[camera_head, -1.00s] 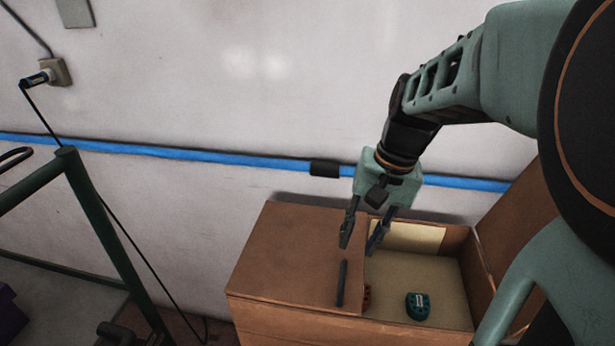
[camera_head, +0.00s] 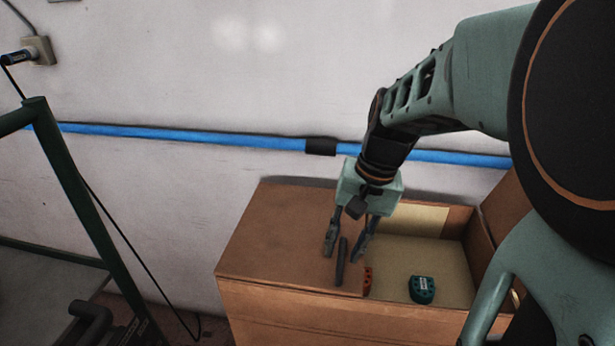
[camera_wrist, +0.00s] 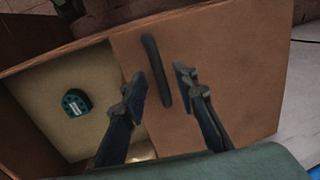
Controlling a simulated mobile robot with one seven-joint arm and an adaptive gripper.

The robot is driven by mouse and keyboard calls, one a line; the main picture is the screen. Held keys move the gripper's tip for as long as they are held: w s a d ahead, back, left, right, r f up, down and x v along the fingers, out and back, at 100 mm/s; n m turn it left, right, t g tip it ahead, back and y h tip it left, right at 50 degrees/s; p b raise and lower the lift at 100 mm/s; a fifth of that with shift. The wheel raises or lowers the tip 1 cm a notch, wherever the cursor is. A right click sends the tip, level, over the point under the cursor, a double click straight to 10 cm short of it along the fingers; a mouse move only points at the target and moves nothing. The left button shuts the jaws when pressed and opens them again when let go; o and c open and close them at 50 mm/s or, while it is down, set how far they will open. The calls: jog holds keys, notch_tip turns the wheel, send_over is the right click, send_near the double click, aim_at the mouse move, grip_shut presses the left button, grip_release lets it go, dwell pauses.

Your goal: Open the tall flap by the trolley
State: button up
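The closed brown flap (camera_head: 275,232) covers the left part of a wooden box, on the side of the green-framed trolley (camera_head: 68,180). A dark bar handle (camera_head: 341,266) stands on the flap near its right edge. My gripper (camera_head: 346,251) is open at the handle's far end, with one finger on each side. In the wrist view the handle (camera_wrist: 152,58) runs between the spread fingertips (camera_wrist: 160,82) of my gripper. I cannot tell whether either finger touches it. The flap also fills the middle right of the wrist view (camera_wrist: 235,75).
The box's right compartment is open, with its lid raised at the right. Inside are a teal object (camera_head: 422,290) and an orange one (camera_head: 367,282), partly hidden by the flap's edge. A blue pipe (camera_head: 220,138) runs along the wall behind. A black cable hangs by the trolley.

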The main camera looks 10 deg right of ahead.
grip_shut()
jog(key=shift+r, duration=0.15)
